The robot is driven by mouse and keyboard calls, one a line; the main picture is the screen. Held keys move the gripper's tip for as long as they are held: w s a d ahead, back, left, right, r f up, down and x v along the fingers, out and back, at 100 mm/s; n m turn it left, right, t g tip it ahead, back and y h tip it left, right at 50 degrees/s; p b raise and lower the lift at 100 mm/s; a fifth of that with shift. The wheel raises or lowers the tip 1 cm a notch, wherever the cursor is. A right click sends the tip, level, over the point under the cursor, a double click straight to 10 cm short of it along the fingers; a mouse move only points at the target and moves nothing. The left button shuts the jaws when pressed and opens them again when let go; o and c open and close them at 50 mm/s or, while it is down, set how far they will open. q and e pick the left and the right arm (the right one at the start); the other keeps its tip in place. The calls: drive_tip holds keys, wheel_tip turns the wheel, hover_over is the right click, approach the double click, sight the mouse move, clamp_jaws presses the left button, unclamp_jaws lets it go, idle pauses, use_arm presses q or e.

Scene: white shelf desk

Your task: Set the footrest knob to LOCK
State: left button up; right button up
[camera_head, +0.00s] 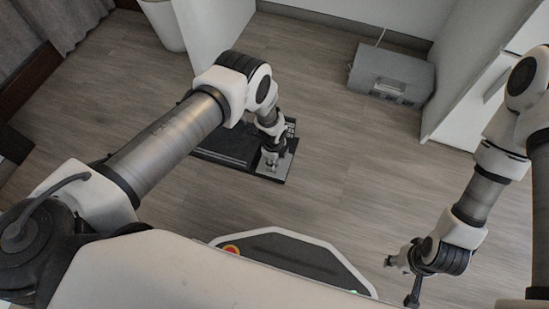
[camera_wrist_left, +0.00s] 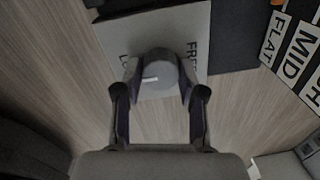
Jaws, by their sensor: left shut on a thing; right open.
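The footrest (camera_head: 226,148) is a black, low unit on the floor, partly hidden by my left arm in the head view. A light grey plate (camera_head: 280,169) is at its right end. In the left wrist view, a round grey knob (camera_wrist_left: 158,67) sits on this plate (camera_wrist_left: 145,24), between partly covered labels reading "LO…" at left and "FRE…" at right. The white mark on the knob lies roughly sideways. My left gripper (camera_head: 270,162) is shut on the knob, one finger on each side (camera_wrist_left: 158,88). My right gripper (camera_head: 398,280) is open and empty at lower right.
Labels FLAT, MID and a partly cut-off one (camera_wrist_left: 291,55) show beside the plate in the left wrist view. A grey box (camera_head: 391,76) lies on the floor at the back right, near a white cabinet (camera_head: 468,75). The wooden floor between is clear.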

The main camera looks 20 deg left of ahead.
use_arm(q)
drive_tip(key=o, duration=1.1)
drive_tip(key=shift+o, duration=0.2)
drive_tip(key=shift+r, duration=0.1)
wheel_tip(320, 180, up, 12)
drive_tip(key=shift+s, duration=0.3)
drive_tip(key=shift+a, duration=0.1)
